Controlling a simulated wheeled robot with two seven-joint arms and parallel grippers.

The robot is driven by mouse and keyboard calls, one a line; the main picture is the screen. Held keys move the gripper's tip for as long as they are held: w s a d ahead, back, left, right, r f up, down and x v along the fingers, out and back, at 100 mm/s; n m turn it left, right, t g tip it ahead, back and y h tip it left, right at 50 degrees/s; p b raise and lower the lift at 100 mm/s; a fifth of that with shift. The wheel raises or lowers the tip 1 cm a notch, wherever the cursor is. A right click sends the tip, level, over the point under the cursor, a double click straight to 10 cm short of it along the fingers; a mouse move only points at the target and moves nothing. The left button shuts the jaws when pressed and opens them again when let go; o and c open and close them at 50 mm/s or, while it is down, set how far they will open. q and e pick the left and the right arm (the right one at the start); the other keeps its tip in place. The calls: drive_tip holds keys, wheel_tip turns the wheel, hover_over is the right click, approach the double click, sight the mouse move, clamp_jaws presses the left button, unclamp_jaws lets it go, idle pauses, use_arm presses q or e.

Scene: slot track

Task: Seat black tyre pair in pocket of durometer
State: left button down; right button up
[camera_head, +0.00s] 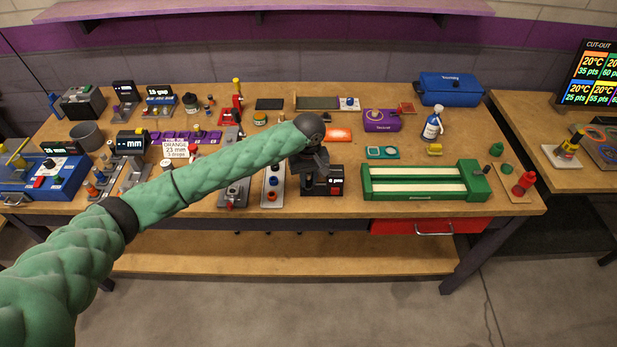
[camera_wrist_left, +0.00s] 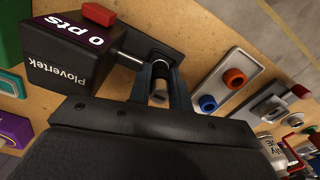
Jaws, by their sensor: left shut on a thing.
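The durometer (camera_head: 330,189) is a dark block with a small display at the front middle of the bench, partly hidden by my left gripper. In the left wrist view its housing (camera_wrist_left: 78,62) reads "0 pts" and "Plovertek", with a red button on one end and a metal shaft toward my fingers. My left gripper (camera_head: 312,168) is over the durometer; in the left wrist view its fingers (camera_wrist_left: 160,90) are shut on a small dark and pale cylinder, apparently the black tyre pair (camera_wrist_left: 160,84). The fingers hide most of it and the pocket, so I cannot tell whether it is seated.
A narrow tray (camera_head: 271,186) with coloured pieces stands just left of the durometer. A green-framed fixture (camera_head: 425,195) stands to its right, and an orange panel (camera_head: 337,134) lies behind. A white bottle (camera_head: 432,127) stands farther right.

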sight(309, 174)
use_arm(q)
drive_tip(key=c, duration=1.3)
unclamp_jaws()
drive_tip(key=shift+f, duration=0.1)
use_arm(e)
drive_tip(key=shift+s+d, duration=0.15)
drive_tip(key=shift+f, duration=0.1)
use_arm(q)
drive_tip(key=shift+r, duration=0.2)
drive_tip(key=shift+r+b, duration=0.6)
drive_tip(key=shift+r, duration=0.3)
wheel_tip(309, 174, up, 9)
drive_tip(key=b, duration=0.3)
drive_tip(key=shift+r, duration=0.5)
use_arm(e)
drive_tip(key=w+a+r, duration=0.3)
drive_tip(key=w+r, duration=0.1)
drive_tip(key=r, duration=0.4)
drive_tip(key=shift+a+r, duration=0.25)
drive_tip(key=shift+a, duration=0.15)
